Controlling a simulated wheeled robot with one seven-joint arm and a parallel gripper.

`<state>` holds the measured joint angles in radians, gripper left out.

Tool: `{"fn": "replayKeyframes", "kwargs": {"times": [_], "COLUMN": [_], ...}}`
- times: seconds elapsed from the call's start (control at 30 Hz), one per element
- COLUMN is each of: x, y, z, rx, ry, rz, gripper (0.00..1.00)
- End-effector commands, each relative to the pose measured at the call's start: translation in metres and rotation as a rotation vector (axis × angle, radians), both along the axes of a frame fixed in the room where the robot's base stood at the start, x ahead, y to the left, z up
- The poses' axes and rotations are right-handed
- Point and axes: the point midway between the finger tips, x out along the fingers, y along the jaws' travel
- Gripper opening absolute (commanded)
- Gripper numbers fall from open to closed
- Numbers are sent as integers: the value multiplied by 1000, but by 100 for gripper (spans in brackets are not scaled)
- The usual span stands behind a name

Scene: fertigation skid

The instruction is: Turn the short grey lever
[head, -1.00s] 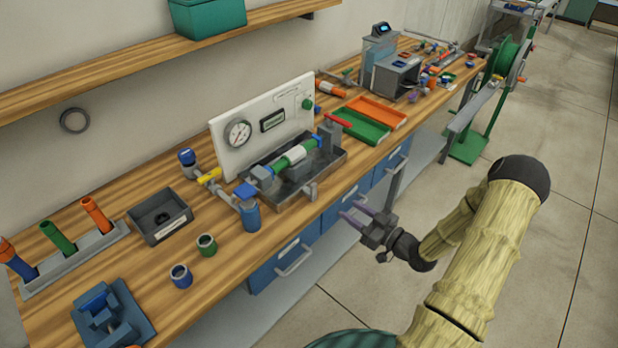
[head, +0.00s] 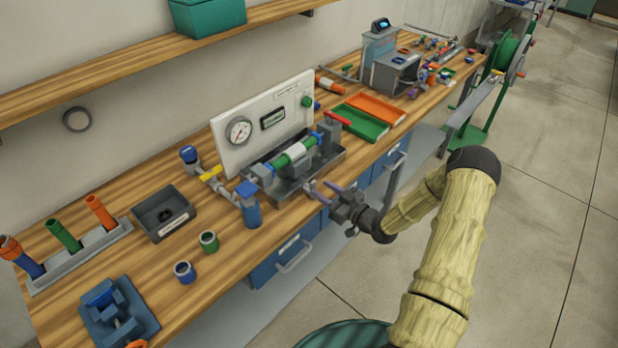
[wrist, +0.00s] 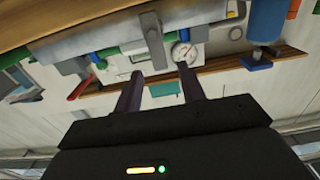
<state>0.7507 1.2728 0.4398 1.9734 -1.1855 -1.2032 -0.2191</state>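The short grey lever (head: 310,187) is at the front edge of the grey tray of the test rig, partly covered by my gripper in the head view. In the wrist view the grey lever (wrist: 152,42) is a plain bar just beyond my fingertips, roughly in line with the space between them. My gripper (head: 320,189) is open, its two dark purple fingers pointing at the rig's front side. The wrist view shows both fingers of the gripper (wrist: 160,71) apart with nothing held between them. I cannot tell whether a finger touches the lever.
The rig carries a green and white pipe (head: 293,152), a gauge panel (head: 235,145) and a red handle (head: 337,118). A blue-bodied valve (head: 250,208) stands left of the lever. Drawers with bar handles (head: 296,258) lie below the bench edge. The floor at right is open.

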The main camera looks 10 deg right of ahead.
Motion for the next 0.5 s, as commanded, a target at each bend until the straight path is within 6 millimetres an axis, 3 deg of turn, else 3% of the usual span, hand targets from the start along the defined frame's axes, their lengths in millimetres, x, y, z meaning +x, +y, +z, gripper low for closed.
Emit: {"fn": "replayKeyframes", "kwargs": {"times": [0.3, 0.5], "x": [43, 55], "y": [32, 40], "z": [2, 0], "rx": [1, 0], "ry": [-1, 1], "rz": [1, 0], "gripper": [40, 40]}}
